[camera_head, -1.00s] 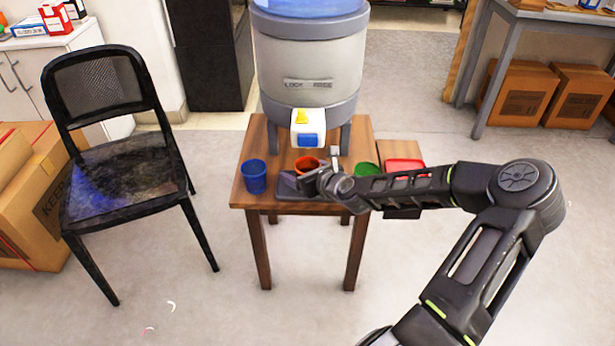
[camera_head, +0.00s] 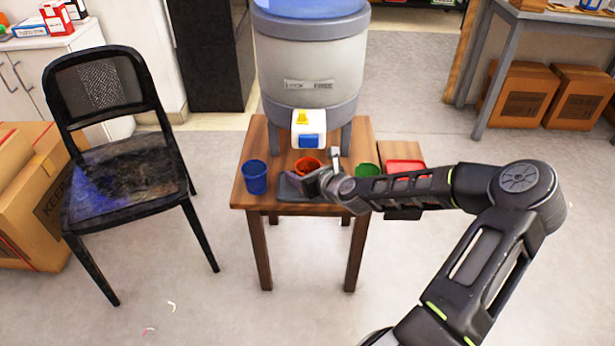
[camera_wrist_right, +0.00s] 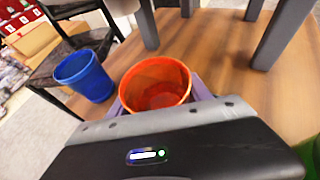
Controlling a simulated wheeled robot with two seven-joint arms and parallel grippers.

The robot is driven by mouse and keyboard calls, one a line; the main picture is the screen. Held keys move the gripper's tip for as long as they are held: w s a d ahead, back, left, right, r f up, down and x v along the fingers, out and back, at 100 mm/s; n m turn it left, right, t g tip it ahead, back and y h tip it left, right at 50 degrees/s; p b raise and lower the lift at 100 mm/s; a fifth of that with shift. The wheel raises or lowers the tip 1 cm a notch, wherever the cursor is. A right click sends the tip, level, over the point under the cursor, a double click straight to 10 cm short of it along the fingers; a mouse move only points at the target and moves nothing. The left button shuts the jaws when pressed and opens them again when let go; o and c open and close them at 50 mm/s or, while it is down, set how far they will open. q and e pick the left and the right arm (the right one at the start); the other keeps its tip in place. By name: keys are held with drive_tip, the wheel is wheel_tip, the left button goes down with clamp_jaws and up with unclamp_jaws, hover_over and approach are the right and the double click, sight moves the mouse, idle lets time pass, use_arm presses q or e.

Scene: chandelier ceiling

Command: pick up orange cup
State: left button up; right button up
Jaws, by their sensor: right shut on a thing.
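The orange cup (camera_head: 306,164) stands on the small wooden table, under the tap of the water dispenser. It also shows in the right wrist view (camera_wrist_right: 156,84), upright and open at the top. My right gripper (camera_head: 302,178) reaches in from the right and is shut on the orange cup; in the wrist view its purple-grey fingers sit on both sides of the cup. The cup's lower part is hidden behind the gripper. My left gripper is not in view.
A blue cup (camera_head: 255,177) stands left of the orange one, also in the wrist view (camera_wrist_right: 84,76). A green cup (camera_head: 367,172) and a red tray-like object (camera_head: 405,166) are to the right. The water dispenser (camera_head: 308,70) stands behind. A black chair (camera_head: 122,180) is at left.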

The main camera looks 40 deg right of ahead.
sight(303, 161)
drive_tip(key=shift+r, duration=0.25)
drive_tip(key=shift+r+p, duration=0.9)
drive_tip(key=shift+r, duration=0.8)
drive_tip(key=s+a+p, duration=0.1)
drive_tip(key=s+p, duration=0.7)
drive_tip(key=s, duration=0.9)
drive_tip(key=shift+s, duration=0.4)
drive_tip(key=shift+f, duration=0.15)
drive_tip(key=shift+a, duration=0.1)
